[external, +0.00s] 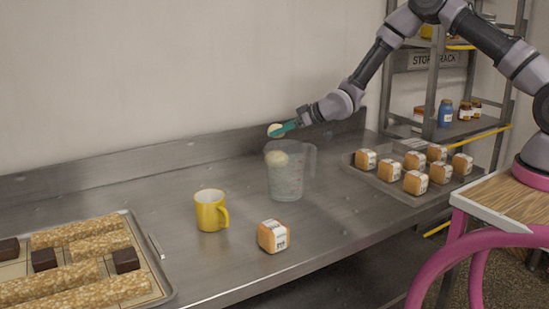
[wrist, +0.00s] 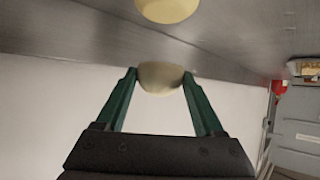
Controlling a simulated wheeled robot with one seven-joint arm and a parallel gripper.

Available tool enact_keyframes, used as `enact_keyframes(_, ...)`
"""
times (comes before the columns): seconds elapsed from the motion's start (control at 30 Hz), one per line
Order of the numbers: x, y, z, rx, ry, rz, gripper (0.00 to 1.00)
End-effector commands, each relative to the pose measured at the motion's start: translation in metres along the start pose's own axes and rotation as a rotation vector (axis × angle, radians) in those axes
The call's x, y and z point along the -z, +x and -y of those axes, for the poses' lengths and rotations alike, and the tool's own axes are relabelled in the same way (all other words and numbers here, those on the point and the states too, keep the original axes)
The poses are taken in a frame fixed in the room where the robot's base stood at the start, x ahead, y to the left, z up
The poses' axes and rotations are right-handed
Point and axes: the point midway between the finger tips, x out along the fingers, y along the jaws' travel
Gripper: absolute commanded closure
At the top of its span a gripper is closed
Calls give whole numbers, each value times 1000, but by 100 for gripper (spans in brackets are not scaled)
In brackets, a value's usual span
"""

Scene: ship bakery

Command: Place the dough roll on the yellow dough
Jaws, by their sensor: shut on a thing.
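My gripper (external: 277,130) has teal fingers, shut on a small pale round piece, the dough roll (external: 274,130). In the wrist view the dough roll (wrist: 161,77) sits between the two fingertips (wrist: 160,78). The yellow dough (external: 277,158) shows as a rounded lump near the top of the clear measuring jug (external: 285,184). My gripper and the dough roll are above the jug, apart from the yellow dough. In the wrist view the yellow dough (wrist: 168,8) is cut off by the top edge.
A yellow mug (external: 209,212) and a wrapped loaf (external: 273,237) stand near the jug. A tray (external: 368,176) of several wrapped loaves is at the right, before a storage rack (external: 430,95). A baking tray (external: 165,284) with bars is at the left. The counter's rear wall is close behind.

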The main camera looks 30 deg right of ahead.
Motion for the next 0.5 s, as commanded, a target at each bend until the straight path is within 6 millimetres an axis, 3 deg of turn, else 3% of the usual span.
enact_keyframes(0.5,-50,27,0,-1,1,0,85)
